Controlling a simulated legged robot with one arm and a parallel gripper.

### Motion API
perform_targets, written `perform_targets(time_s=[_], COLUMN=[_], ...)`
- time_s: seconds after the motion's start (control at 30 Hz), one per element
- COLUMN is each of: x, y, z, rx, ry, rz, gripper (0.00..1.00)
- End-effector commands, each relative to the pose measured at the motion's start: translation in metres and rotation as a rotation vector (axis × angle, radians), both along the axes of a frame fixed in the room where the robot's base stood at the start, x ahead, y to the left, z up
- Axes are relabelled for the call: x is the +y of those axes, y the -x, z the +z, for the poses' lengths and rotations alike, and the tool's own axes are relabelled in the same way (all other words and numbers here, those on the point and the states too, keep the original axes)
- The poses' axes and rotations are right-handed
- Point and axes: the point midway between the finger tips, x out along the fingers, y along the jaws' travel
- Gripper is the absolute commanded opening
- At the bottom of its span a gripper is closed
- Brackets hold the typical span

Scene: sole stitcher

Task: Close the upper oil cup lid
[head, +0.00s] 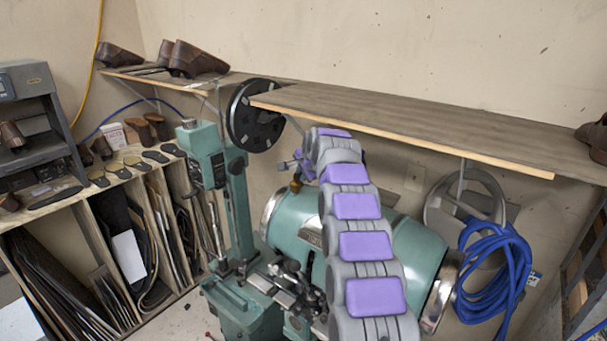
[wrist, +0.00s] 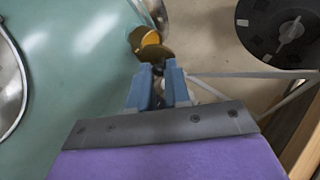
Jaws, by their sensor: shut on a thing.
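The upper oil cup (wrist: 150,39) is a small brass cup on top of the green machine body, with an orange-yellow face showing in the wrist view. Its round, dark brass lid (wrist: 154,53) stands tilted at the cup's near side, apart from the cup's face. My gripper (wrist: 160,70) is at the lid's near edge, its blue fingers closed on a small dark part of the lid, partly hidden between the tips. In the head view the brass cup (head: 295,185) is small, just below my gripper (head: 297,168); the lid is too small to tell there.
The green stitcher drum (head: 400,245) lies under my arm. A black wheel (head: 256,115) stands left of my gripper; it also shows at the wrist view's upper right (wrist: 285,27). A wooden shelf (head: 400,125) runs close behind and above. A blue hose coil (head: 497,270) hangs at right.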

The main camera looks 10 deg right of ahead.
Motion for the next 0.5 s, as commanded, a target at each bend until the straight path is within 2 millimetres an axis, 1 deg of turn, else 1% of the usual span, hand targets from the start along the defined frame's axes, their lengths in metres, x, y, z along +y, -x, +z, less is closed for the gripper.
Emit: perform_targets(time_s=[0.13, 0.5], x=[0.0006, 0.0021], y=[-0.0003, -0.0014], z=[-0.0026, -0.0008], rx=[0.014, 0.032], ry=[0.008, 0.028], rz=[0.0, 0.0], gripper=[0.0, 0.0])
